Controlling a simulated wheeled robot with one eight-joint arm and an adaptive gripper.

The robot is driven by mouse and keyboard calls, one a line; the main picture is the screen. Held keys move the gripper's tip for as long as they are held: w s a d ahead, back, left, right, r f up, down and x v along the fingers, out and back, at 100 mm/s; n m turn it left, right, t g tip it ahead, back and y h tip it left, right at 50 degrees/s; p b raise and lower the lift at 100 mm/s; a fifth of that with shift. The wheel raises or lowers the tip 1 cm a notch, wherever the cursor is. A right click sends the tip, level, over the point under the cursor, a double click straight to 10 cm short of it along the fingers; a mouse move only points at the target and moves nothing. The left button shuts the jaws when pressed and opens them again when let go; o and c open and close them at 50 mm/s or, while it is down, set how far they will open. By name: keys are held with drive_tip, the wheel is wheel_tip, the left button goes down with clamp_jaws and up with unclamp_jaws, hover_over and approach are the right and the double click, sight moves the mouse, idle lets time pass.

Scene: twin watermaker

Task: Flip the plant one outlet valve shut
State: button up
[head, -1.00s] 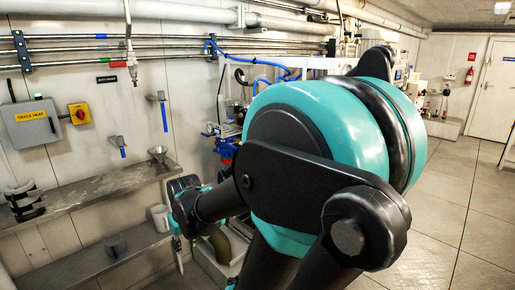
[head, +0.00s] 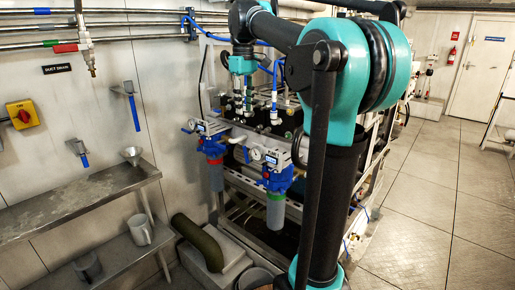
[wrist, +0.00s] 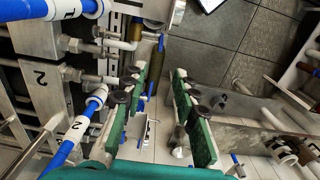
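My gripper (head: 243,108) points down over the pipework of the watermaker frame in the head view. In the wrist view its two green-padded fingers (wrist: 160,88) stand apart with nothing between them. A blue pipe with a white band marked 2 (wrist: 84,122) is left of the fingers in the wrist view. A metal panel marked 2 (wrist: 42,82) is behind it. A small blue handle (wrist: 161,44) shows beyond the fingertips. I cannot tell which fitting is the plant one outlet valve or how its handle stands.
Two blue filter heads with gauges, one left (head: 210,147) and one right (head: 274,172), are at the frame's front. A steel bench (head: 85,195) runs along the left wall. A yellow switch box (head: 22,114) is on that wall. The tiled floor (head: 430,190) at right is clear.

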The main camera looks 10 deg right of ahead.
sight(245, 150)
wheel_tip(245, 150, down, 17)
idle(0.5)
drive_tip(key=shift+c, duration=0.6)
clamp_jaws()
